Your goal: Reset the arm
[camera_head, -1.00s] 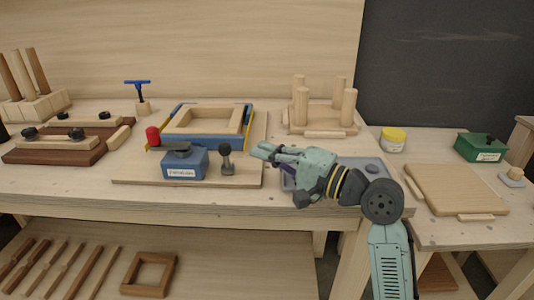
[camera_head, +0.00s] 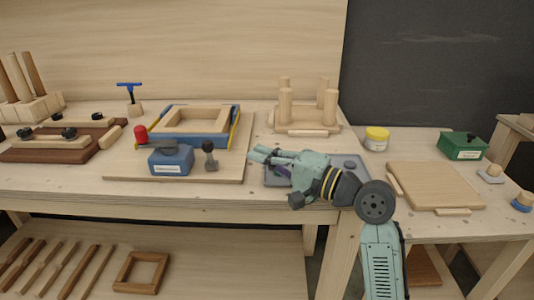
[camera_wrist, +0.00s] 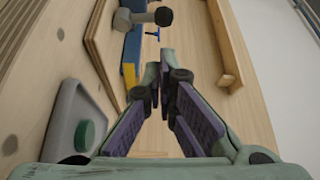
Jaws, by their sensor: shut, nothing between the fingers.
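My gripper (camera_head: 254,152) is teal with purple finger pads. In the head view it reaches left above the front right part of the workbench, just right of a grey-black knob. It partly hides a grey tray (camera_head: 352,166). The wrist view shows my gripper (camera_wrist: 166,70) with its fingers close together at the tips and nothing between them. The arm is bent, and its forearm drops past the bench's front right corner.
A blue clamp block (camera_head: 170,162), the knob (camera_head: 210,155) and a blue-edged wooden frame (camera_head: 195,139) stand left of my gripper. A pegged fixture (camera_head: 300,126) is behind it. A wooden board (camera_head: 435,186), yellow-lidded jar (camera_head: 376,139) and green box (camera_head: 463,146) are right.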

